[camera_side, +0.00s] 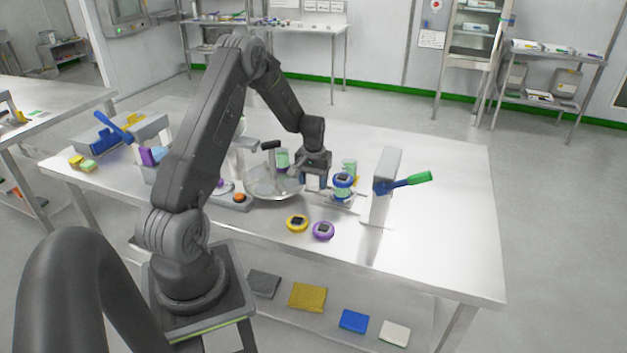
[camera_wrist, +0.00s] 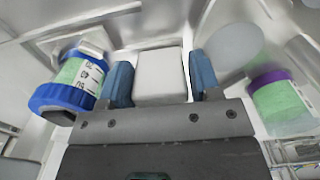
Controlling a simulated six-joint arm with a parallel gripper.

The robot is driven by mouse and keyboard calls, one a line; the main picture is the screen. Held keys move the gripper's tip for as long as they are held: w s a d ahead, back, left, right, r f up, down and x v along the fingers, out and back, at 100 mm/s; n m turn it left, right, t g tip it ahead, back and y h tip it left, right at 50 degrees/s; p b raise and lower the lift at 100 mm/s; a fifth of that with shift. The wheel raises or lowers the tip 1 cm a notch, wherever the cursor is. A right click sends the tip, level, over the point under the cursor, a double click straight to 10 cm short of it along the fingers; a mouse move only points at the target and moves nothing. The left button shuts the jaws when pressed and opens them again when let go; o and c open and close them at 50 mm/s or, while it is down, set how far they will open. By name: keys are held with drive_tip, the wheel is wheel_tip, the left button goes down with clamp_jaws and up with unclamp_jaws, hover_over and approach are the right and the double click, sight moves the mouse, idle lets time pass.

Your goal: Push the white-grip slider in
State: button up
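My gripper (camera_side: 316,183) is low over the middle of the table, beside a blue-lidded jar (camera_side: 343,181). In the wrist view, the two blue fingertips of my gripper (camera_wrist: 160,84) stand on either side of a white block (camera_wrist: 160,75), which looks like the slider's white grip. The fingers lie close against both its sides, with hardly any gap visible. The slider's rail and travel are hidden or too small to make out.
In the wrist view, the blue-lidded jar (camera_wrist: 68,88) is close on the left and a purple-lidded jar (camera_wrist: 281,103) on the right. A stand with a green-handled lever (camera_side: 404,182) is to the right. The table's right end is clear.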

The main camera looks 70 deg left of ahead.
sight(354, 199)
drive_tip(key=c, duration=0.9)
drive_tip(key=w+d, duration=0.9)
drive_tip(key=o, duration=1)
drive_tip(key=shift+o, duration=1.3)
drive_tip(key=shift+s+a, duration=0.1)
drive_tip(key=shift+r, duration=0.1)
wheel_tip(354, 199, up, 14)
